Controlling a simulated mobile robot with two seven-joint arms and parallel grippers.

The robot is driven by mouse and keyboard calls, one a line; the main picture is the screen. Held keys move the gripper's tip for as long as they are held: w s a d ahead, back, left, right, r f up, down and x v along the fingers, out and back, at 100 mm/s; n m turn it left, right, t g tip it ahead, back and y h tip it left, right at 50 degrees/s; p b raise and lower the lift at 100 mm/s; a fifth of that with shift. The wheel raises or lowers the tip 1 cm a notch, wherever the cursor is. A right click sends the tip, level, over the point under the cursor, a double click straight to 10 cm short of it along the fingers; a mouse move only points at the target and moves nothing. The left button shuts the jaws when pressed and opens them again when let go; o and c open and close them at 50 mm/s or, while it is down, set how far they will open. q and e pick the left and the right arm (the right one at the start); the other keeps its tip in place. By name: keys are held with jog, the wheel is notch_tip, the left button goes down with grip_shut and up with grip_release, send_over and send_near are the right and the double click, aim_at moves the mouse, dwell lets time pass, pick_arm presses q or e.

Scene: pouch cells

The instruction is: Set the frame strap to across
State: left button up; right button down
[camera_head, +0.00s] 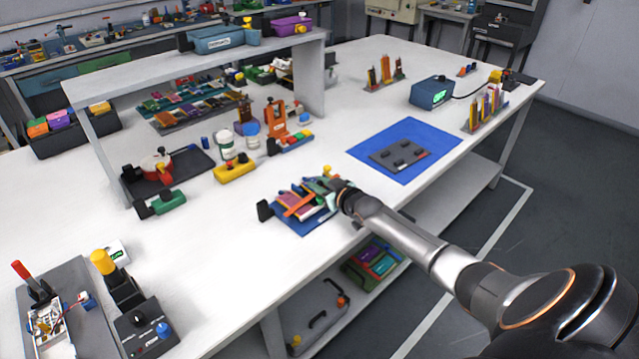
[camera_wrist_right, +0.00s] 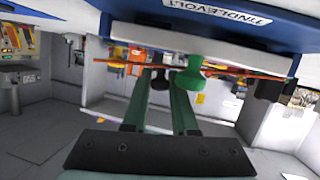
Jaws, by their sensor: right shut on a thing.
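The frame (camera_head: 318,224) is a blue base at the front edge of the table, with several coloured pouch cells in it. The orange frame strap (camera_head: 298,206) lies over the cells, slanting in the head view; it also shows as a thin orange bar (camera_wrist_right: 240,74) in the right wrist view. My right gripper (camera_head: 333,190) is at the frame's right side, shut on the strap's end, where a small black knob sits between the green fingers (camera_wrist_right: 160,82). A green knob (camera_wrist_right: 190,76) is close beside one finger. The exact contact is partly hidden. My left gripper is out of view.
A blue mat (camera_head: 412,136) with a grey plate (camera_head: 382,158) lies to the right. A yellow block (camera_head: 235,171) and a white jar (camera_head: 226,145) stand behind the frame. A labelled blue surface (camera_wrist_right: 250,18) is close above in the wrist view.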

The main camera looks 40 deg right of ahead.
jog(key=shift+a, duration=0.1)
jog(key=c, duration=0.7)
grip_release()
jog(key=shift+s, duration=0.1)
jog(key=p+v, duration=0.2)
jog(key=v, duration=1)
jog(key=shift+s+r, duration=0.1)
jog(key=shift+r, duration=0.05)
